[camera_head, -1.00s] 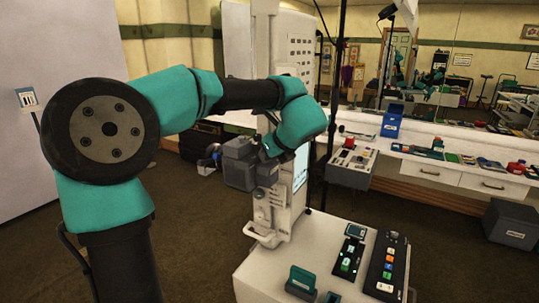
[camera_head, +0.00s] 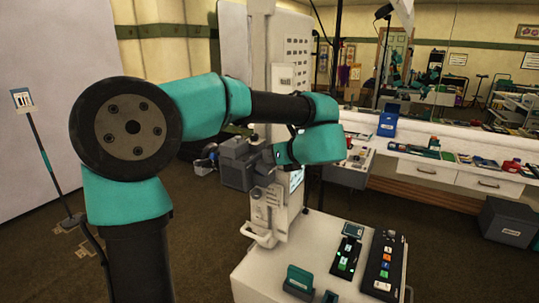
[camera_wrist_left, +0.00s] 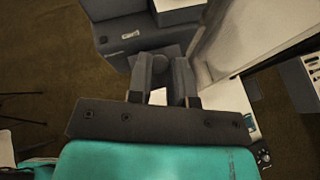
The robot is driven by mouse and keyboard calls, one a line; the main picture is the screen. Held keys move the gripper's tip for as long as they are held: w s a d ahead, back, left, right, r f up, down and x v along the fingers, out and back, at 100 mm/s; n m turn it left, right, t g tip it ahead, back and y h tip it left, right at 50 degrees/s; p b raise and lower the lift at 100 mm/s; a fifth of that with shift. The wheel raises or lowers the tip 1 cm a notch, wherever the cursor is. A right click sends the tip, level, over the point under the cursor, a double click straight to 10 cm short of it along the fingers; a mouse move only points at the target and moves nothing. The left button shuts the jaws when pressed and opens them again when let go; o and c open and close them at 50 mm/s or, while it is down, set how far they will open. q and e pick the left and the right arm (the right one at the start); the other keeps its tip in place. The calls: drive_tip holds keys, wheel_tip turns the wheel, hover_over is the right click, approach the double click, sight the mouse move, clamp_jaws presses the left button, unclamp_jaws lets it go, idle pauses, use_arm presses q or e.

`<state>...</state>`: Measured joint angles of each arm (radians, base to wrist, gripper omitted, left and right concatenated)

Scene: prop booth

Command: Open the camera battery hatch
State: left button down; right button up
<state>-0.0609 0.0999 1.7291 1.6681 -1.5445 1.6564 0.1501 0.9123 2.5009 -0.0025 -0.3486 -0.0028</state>
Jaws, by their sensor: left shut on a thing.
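A dark grey boxy unit (camera_head: 238,172), which I take to hold the camera battery hatch, sits at the left side of the white booth column (camera_head: 267,200). In the left wrist view, a grey body (camera_wrist_left: 120,38) with a small pale label fills the top. My left gripper (camera_head: 266,156) is beside the unit, partly hidden by its own wrist. I cannot tell how far the hatch is open. My right gripper does not show.
A white table (camera_head: 310,250) in front carries a dark button panel (camera_head: 384,262), a smaller keypad (camera_head: 346,258) and a green-grey block (camera_head: 299,282). A counter (camera_head: 450,165) with several items runs along the right wall. Open floor lies left of the booth.

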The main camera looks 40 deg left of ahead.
use_arm(q)
drive_tip(key=shift+w+d+f+m+y, duration=0.15)
drive_tip(key=shift+d+y, duration=0.25)
drive_tip(key=shift+y, duration=0.3)
drive_tip(key=shift+d+f+m+y, duration=0.15)
drive_tip(key=shift+d+y, duration=0.2)
drive_tip(key=shift+y, duration=0.35)
drive_tip(key=shift+r, duration=0.1)
drive_tip(key=c, duration=1.1)
unclamp_jaws()
drive_tip(key=shift+o, duration=0.2)
drive_tip(key=w+v, duration=0.1)
drive_tip(key=v, duration=1.6)
drive_tip(key=shift+s+d, duration=0.25)
drive_tip(key=shift+s, duration=0.15)
